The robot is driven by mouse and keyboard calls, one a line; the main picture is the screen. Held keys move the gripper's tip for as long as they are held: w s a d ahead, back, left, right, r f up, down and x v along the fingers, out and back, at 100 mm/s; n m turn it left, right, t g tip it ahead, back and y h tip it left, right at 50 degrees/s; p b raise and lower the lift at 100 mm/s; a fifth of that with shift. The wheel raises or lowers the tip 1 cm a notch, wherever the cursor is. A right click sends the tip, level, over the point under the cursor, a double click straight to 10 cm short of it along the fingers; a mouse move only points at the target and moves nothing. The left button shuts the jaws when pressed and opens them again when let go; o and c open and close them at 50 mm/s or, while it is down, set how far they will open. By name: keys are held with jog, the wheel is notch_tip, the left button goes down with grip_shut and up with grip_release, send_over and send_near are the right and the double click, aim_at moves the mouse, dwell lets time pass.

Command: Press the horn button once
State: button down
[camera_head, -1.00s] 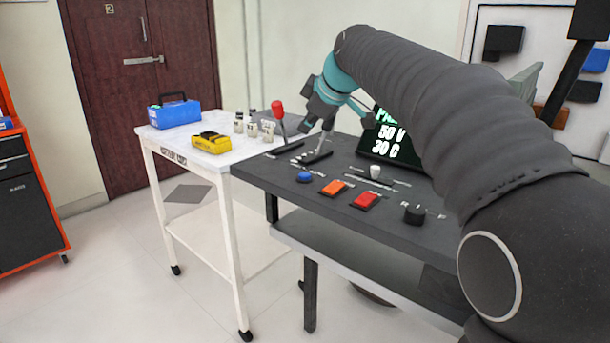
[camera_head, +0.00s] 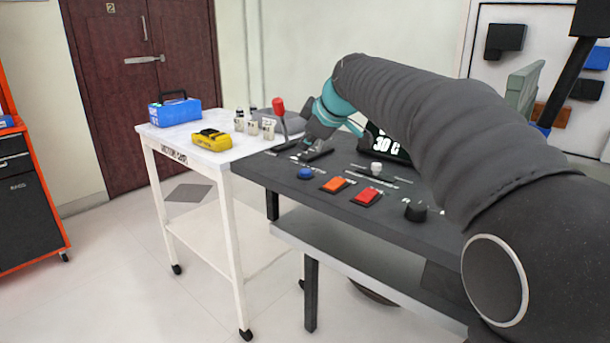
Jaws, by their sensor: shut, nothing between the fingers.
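No label saying horn is legible on the dark grey control table. Its push buttons are a round blue button (camera_head: 305,173), a square orange button (camera_head: 334,186) and a square red button (camera_head: 367,197). My gripper (camera_head: 311,146) is shut and empty, low over the far left part of the table, behind the blue button and apart from it in the picture. The gripper's fingertips are small and dark here, and I cannot tell whether they touch anything. A black slotted base (camera_head: 316,155) lies just below them.
A red-topped lever (camera_head: 279,108) stands left of my gripper. A white-knobbed slider (camera_head: 376,168) and a black knob (camera_head: 415,211) are to the right. My arm partly hides a display (camera_head: 388,145). A white cart (camera_head: 190,146) with a yellow device (camera_head: 211,139) adjoins on the left.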

aim_at(306, 172)
jog(key=shift+f+b, duration=1.15)
jog(key=shift+f, duration=0.65)
jog(key=shift+f, duration=0.1)
jog(key=shift+f+b, duration=0.3)
jog(key=shift+b, duration=0.1)
jog(key=shift+f+b, duration=0.4)
dwell(0.6)
jog(key=shift+r, duration=0.1)
dwell(0.4)
jog(key=shift+r+p, duration=0.6)
jog(key=shift+r, duration=0.15)
jog(key=shift+r+p, duration=1.95)
jog(key=shift+r, duration=0.6)
